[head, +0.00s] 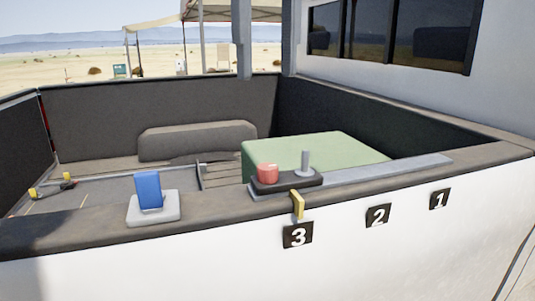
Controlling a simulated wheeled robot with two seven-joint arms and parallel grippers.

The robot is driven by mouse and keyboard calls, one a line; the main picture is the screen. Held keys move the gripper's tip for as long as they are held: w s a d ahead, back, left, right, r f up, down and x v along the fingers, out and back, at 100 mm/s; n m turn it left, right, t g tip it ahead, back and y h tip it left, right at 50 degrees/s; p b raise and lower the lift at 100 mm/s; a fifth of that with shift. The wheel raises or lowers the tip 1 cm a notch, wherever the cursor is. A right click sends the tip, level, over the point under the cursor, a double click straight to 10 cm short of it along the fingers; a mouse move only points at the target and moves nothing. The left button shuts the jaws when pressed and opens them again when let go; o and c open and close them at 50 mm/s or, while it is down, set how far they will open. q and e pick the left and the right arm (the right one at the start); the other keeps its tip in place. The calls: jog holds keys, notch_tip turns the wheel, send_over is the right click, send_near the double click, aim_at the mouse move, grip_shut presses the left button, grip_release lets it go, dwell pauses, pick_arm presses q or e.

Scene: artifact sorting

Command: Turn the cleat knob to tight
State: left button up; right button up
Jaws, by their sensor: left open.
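A dark plate (285,182) sits on the grey rail of the truck bed, above the label 3. It carries a short red knob (267,174) on its left and an upright grey post (305,163) on its right. A yellow tab (298,204) hangs at its front edge. I cannot tell which part is the cleat knob or read its setting. My left gripper (49,186), small and dark with two yellow tips, appears open at the far left, well apart from the red knob. Its arm cannot be made out. My right gripper is not in view.
A blue block (149,190) stands in a pale grey base (153,209) on the rail, left of the plate. A green box (315,150) lies in the bed behind the plate. Labels 2 (378,215) and 1 (440,199) are on the white side panel. The rail between base and plate is clear.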

aim_at(267, 166)
pick_arm(q)
notch_tip(267, 166, down, 13)
jog(key=p, duration=0.3)
jog(key=shift+p, duration=0.3)
jog(key=shift+f, duration=0.75)
jog(key=c, duration=1)
jog(key=shift+c, duration=0.2)
